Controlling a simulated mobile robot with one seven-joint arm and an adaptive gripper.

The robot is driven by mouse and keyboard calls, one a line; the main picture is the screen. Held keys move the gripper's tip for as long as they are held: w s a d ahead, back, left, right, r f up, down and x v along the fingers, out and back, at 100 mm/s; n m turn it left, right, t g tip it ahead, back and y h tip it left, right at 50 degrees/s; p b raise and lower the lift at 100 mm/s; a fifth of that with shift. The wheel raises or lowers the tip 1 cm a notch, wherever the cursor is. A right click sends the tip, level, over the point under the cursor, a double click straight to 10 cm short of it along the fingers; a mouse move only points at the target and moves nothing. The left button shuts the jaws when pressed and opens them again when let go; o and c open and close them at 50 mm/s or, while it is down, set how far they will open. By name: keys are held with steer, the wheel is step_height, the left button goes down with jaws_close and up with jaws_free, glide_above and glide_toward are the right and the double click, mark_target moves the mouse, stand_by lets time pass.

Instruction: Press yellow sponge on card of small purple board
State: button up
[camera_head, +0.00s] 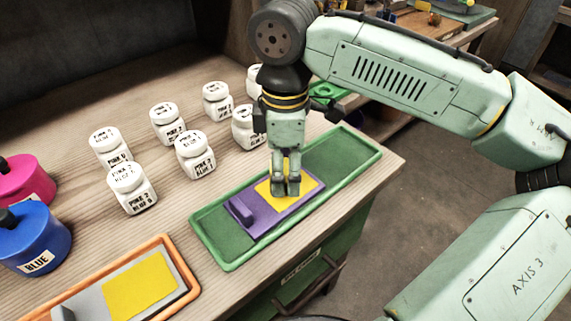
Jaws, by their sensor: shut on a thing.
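The small purple board (275,216) lies flat in a green tray (215,264), with a raised purple block at its left end. A yellow piece (309,184) covers the middle and right of the board. My gripper (286,191) points straight down with its fingers close together on this yellow piece. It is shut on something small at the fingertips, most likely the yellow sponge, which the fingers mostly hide. I cannot tell sponge from card by colour here.
An orange tray (189,265) at the lower left holds a grey board (85,304) with a yellow sheet (140,284). Several white labelled jars (195,155) stand left of my gripper. Blue (34,241) and pink (22,181) pots stand at the left edge. The tray's right end is bare.

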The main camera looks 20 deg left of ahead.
steer(key=shift+r+p, duration=2.6)
steer(key=shift+r, duration=0.25)
